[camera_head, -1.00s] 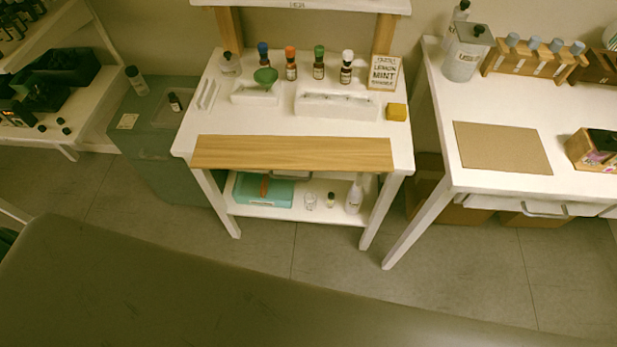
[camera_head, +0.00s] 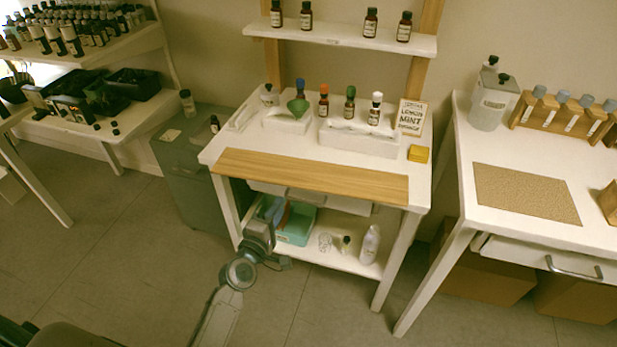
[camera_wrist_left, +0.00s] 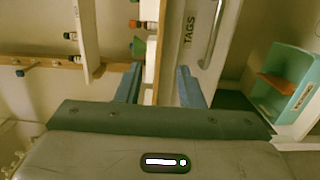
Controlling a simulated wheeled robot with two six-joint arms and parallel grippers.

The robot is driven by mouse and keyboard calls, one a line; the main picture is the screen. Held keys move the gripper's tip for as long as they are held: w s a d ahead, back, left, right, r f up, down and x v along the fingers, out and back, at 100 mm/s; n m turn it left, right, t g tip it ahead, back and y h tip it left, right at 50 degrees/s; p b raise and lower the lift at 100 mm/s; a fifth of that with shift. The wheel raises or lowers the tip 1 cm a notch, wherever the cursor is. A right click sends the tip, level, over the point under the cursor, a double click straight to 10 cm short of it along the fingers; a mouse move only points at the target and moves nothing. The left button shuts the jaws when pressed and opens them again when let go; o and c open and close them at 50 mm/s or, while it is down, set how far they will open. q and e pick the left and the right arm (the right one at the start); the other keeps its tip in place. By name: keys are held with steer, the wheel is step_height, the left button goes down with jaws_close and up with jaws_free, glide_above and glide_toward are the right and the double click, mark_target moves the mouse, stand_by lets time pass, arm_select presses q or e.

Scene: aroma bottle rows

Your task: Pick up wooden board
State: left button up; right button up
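The wooden board (camera_head: 310,178) is a long, flat, light-brown plank lying along the front edge of the white table (camera_head: 424,196). My left gripper (camera_head: 277,212) is in front of the table, below the board's left half, reaching up from the bottom of the head view. In the left wrist view its two blue-grey fingers (camera_wrist_left: 160,88) are spread apart, with the board's edge (camera_wrist_left: 166,60) seen as a brown strip between and beyond them. I see no contact with the board. My right gripper is not in view.
Behind the board stand several small bottles (camera_head: 323,103), a green funnel (camera_head: 298,106), a white holder (camera_head: 360,140) and a yellow block (camera_head: 418,153). A drawer with a handle (camera_wrist_left: 212,35) is under the tabletop. A teal tray (camera_head: 297,228) sits on the lower shelf.

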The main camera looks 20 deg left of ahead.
mark_target(292, 186)
arm_select(q)
steer(key=w, duration=0.3)
steer(key=w+d, duration=0.1)
steer(key=w, duration=0.5)
steer(key=shift+w+d+p, duration=0.15)
steer(key=shift+w+p, duration=0.15)
steer(key=shift+w, duration=0.05)
steer(key=shift+s+r, duration=0.1)
steer(key=c, duration=0.6)
jaws_close()
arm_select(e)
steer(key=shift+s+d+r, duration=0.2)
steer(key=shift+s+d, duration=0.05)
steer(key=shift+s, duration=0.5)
